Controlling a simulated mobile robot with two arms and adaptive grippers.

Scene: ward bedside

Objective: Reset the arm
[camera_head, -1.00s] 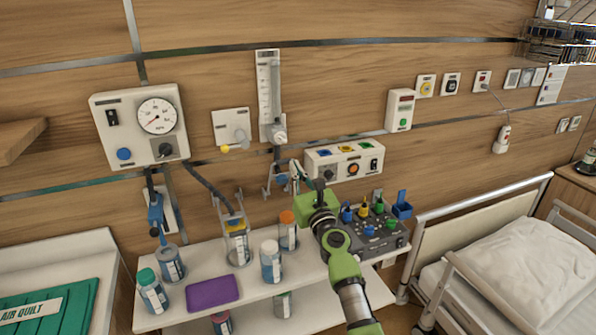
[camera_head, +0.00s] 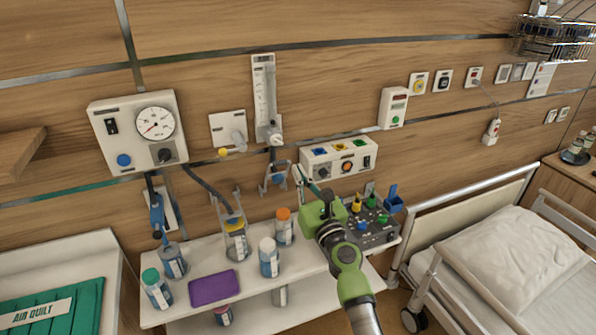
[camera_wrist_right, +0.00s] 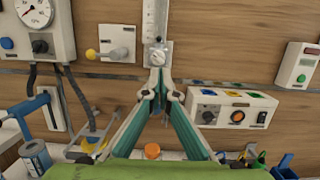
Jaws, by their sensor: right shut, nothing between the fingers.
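My right arm (camera_head: 343,257), green and grey, comes in from the bottom of the head view and reaches over the shelf toward the wall. My right gripper (camera_head: 300,176) is at its far end, in front of the wall just left of the panel with coloured labels. In the right wrist view, the two fingers of the right gripper (camera_wrist_right: 161,84) come together at their tips, with nothing between them. Behind the tips is the clear flowmeter tube on the wall. My left gripper is not in view.
Bottles, including an orange-capped one (camera_head: 284,227), and a purple pad (camera_head: 214,288) sit on the white shelf (camera_head: 187,316). A control box (camera_head: 376,235) is close behind my arm. A gauge panel (camera_head: 137,132) hangs at left. A bed with a pillow (camera_head: 509,257) is at right.

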